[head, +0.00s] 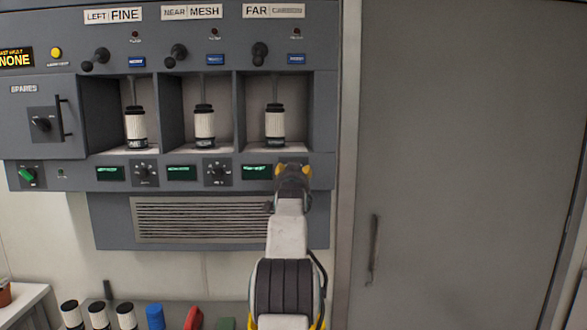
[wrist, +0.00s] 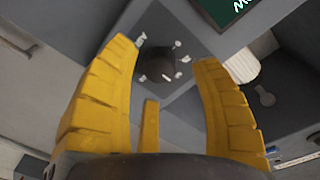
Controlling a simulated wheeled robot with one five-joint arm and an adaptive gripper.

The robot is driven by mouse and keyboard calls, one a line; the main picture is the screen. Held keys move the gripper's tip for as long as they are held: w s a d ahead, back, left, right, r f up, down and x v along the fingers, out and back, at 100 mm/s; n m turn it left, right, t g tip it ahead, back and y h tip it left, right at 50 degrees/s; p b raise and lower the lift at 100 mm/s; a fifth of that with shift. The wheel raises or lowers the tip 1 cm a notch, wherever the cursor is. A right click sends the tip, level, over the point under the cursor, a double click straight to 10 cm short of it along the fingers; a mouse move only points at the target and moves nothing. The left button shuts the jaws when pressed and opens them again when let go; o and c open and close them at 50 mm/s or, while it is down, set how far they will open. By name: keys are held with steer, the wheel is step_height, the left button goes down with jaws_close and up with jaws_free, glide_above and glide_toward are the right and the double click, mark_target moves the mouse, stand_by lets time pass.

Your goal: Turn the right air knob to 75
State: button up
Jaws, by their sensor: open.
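The right air knob (wrist: 158,64) shows in the wrist view as a dark round knob on a square dark plate ringed by white marks. Its setting cannot be read. In the head view my gripper (head: 292,173) covers it, at the right end of the row of displays and knobs. In the wrist view the yellow fingers of my gripper (wrist: 166,56) are spread, one to each side of the knob. I see no contact, and the gap in depth is hard to judge. A green-lit display (head: 257,171) sits just left of the gripper.
Two similar knobs, a left one (head: 144,172) and a middle one (head: 217,171), sit along the same strip. Above are bays with white canisters (head: 275,125). A vent grille (head: 200,219) lies below. A grey door (head: 455,150) stands to the right.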

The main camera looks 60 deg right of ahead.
steer(key=shift+p+x, duration=0.55)
steer(key=shift+x, duration=0.35)
steer(key=shift+c, duration=0.2)
jaws_close()
steer(key=shift+r+m, duration=0.1)
steer(key=shift+m, duration=2.7)
